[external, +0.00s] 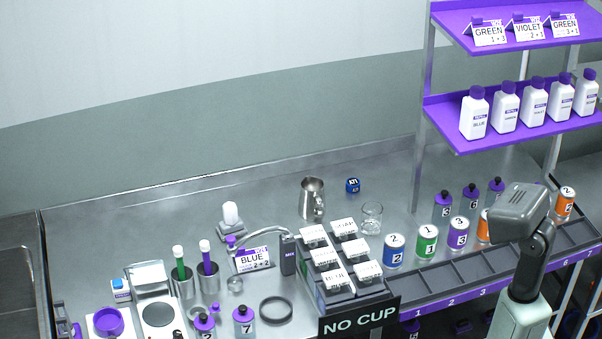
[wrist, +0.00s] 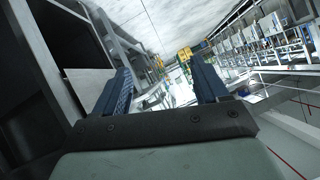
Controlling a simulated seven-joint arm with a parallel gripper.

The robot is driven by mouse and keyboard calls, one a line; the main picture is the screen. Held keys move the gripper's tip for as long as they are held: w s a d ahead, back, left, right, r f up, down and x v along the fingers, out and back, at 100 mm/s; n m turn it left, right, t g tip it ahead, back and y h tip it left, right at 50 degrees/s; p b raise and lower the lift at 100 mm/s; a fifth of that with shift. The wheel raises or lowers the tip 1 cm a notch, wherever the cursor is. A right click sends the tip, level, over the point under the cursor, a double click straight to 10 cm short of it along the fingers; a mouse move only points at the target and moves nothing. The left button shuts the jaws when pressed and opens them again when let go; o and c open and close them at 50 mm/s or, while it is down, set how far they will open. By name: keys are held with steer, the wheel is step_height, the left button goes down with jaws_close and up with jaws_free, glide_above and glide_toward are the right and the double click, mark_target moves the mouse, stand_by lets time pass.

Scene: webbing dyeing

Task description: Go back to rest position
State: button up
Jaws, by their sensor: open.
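My gripper (wrist: 164,82) shows in the wrist view with its two dark blue fingers spread apart and nothing between them. Beyond the fingers is a tilted view of the room, with no bench item close. In the external view my arm rises at the lower right, in front of the numbered slots. The fingers cannot be made out there.
Numbered cans, including a blue one (external: 394,250) and a green one (external: 427,242), stand behind the slot rail (external: 451,302). A NO CUP sign (external: 360,317), a steel pitcher (external: 312,199) and a glass (external: 371,217) are nearby. Purple shelves (external: 480,139) hold white bottles.

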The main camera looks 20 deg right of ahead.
steer(key=w+d+f+n+h, duration=0.15)
steer(key=w+d+f, duration=0.25)
steer(key=d+f, duration=0.85)
steer(key=w+d+f+m+h, duration=0.1)
steer(key=w+d+f+h, duration=0.1)
steer(key=w+d+f, duration=0.6)
steer(key=w+d+f+m+h, duration=0.1)
steer(key=w+d+f+h, duration=0.2)
steer(key=d, duration=0.9)
steer(key=w+d+f+m+h, duration=0.2)
steer(key=w+d+f, duration=0.2)
steer(key=d+f, duration=0.5)
steer(key=s+d+f+m+g+h, duration=0.1)
steer(key=d+h, duration=0.1)
steer(key=d, duration=1.1)
steer(key=s+d+f+m+g+h, duration=0.1)
steer(key=d+f+m+h, duration=0.1)
steer(key=d, duration=1.1)
steer(key=s+d+r+m+g, duration=0.1)
steer(key=s+d+m, duration=0.1)
steer(key=d, duration=0.6)
steer(key=s+d+r+m+g, duration=0.1)
steer(key=s+d+m, duration=0.1)
steer(key=d+m, duration=0.3)
steer(key=s+d+r+m, duration=0.1)
steer(key=s+d+m, duration=0.1)
steer(key=d, duration=0.9)
steer(key=shift+s+d+r+m+g+y, duration=0.3)
steer(key=shift+m+g+y, duration=0.1)
steer(key=shift+m, duration=0.25)
